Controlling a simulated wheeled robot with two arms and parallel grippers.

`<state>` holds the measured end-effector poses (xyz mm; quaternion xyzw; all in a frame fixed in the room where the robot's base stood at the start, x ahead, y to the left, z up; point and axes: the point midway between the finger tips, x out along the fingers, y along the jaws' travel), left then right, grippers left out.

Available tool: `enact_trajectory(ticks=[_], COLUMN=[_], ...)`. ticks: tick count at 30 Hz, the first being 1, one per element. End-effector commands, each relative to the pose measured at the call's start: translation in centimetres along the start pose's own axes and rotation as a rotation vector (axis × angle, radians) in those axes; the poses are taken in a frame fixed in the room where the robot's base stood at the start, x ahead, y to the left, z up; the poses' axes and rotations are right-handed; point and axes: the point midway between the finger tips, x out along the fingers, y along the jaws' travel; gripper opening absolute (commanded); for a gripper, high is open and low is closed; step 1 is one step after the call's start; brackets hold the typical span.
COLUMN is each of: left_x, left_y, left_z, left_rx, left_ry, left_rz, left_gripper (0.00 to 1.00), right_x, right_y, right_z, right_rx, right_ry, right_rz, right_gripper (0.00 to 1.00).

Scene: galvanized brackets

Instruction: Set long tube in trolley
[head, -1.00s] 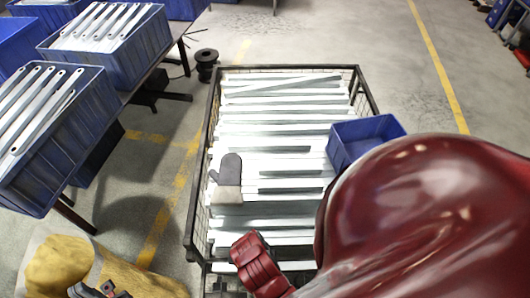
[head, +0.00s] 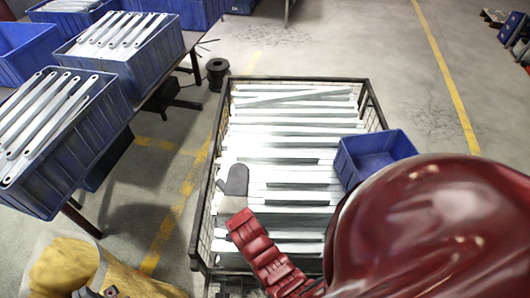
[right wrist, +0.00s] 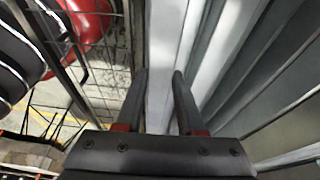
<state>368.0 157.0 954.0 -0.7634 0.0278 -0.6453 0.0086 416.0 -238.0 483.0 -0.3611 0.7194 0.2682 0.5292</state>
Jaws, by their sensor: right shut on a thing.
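The trolley (head: 374,103) is a dark-framed wire-mesh cage in the middle of the head view. Long pale metal tubes (head: 290,113) fill it, lying crosswise. In the right wrist view my right gripper (right wrist: 160,85) has a finger on each side of a long pale tube (right wrist: 165,35) and is shut on it. More grey lengths lie close at its right, and mesh shows at its left. The right gripper's fingertips are hidden in the head view. My left gripper (head: 95,293) shows only in part at the bottom left edge, away from the trolley; its jaw opening is unclear.
A grey glove (head: 234,182) and an empty blue bin (head: 375,157) rest on the trolley load. Blue crates of brackets (head: 62,140) stand on a table at left. A dark spool (head: 217,73) sits on the floor. My red right arm covers the lower right.

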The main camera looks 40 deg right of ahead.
Motion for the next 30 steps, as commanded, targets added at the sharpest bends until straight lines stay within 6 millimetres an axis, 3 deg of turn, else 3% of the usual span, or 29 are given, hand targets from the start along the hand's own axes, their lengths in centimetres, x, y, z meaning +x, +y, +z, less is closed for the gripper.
enact_trajectory(ticks=[12, 13, 17, 30], left_x=[-0.36, -0.26, -0.19, -0.04], left_y=[0.02, 0.01, 0.01, 0.0], left_z=[0.06, 0.05, 0.03, 0.01], left_rx=[0.0, 0.0, 0.0, 0.0], left_ry=[0.0, 0.0, 0.0, 0.0], left_rz=[0.0, 0.0, 0.0, 0.0], left_gripper=[0.0, 0.0, 0.0, 0.0], right_x=[0.71, 0.62, 0.56, -0.16], right_y=[-0.12, -0.1, -0.1, -0.13], right_z=[0.24, 0.22, 0.2, 0.2], right_rx=[0.002, 0.001, 0.001, 0.0], right_ry=[-0.001, -0.001, -0.001, -0.002], right_rz=[-0.003, -0.003, -0.003, -0.004], right_gripper=[0.0, 0.41, 0.64, 0.67])
